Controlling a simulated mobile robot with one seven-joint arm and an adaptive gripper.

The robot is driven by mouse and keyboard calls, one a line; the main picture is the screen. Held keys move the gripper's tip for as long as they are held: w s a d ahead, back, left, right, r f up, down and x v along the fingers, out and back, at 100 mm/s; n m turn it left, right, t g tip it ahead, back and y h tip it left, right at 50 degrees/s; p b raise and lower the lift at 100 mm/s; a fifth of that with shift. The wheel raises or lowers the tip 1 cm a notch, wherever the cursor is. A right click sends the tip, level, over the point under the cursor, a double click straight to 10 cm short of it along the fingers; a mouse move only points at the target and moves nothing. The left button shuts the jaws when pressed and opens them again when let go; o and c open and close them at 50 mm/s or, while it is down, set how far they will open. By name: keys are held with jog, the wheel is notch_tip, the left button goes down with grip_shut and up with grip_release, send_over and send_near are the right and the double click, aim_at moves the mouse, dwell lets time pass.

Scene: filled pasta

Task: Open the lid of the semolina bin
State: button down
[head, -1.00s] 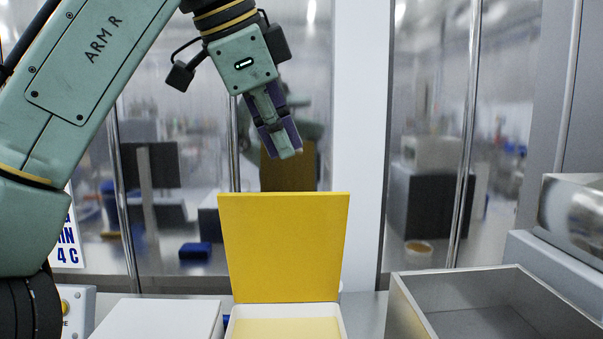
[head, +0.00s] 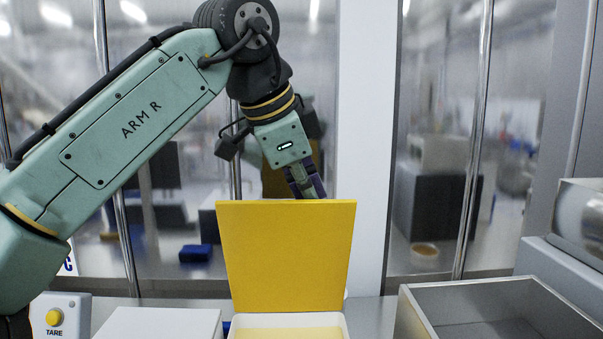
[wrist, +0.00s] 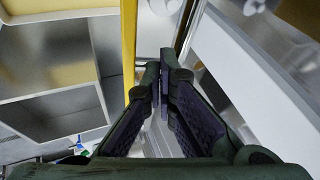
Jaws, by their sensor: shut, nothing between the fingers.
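The yellow lid (head: 288,255) stands raised, close to upright, at the back of a white bin (head: 346,324) in the head view. Pale yellow semolina (head: 285,333) shows inside the bin. My gripper (head: 312,192) is behind the top edge of the lid, pointing down, and the lid hides its fingertips there. In the wrist view my gripper (wrist: 165,60) is shut with nothing between its fingers. The yellow lid (wrist: 129,45) shows edge-on just left of the fingers; I cannot tell whether they touch.
A white closed box (head: 160,324) stands left of the bin, and a grey metal tray (head: 490,300) to the right. A TARE button unit (head: 58,316) is at far left. A glass wall with a white post (head: 365,150) rises behind the lid.

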jog(key=shift+w, duration=0.15)
jog(key=w, duration=0.9)
jog(key=shift+f, duration=0.15)
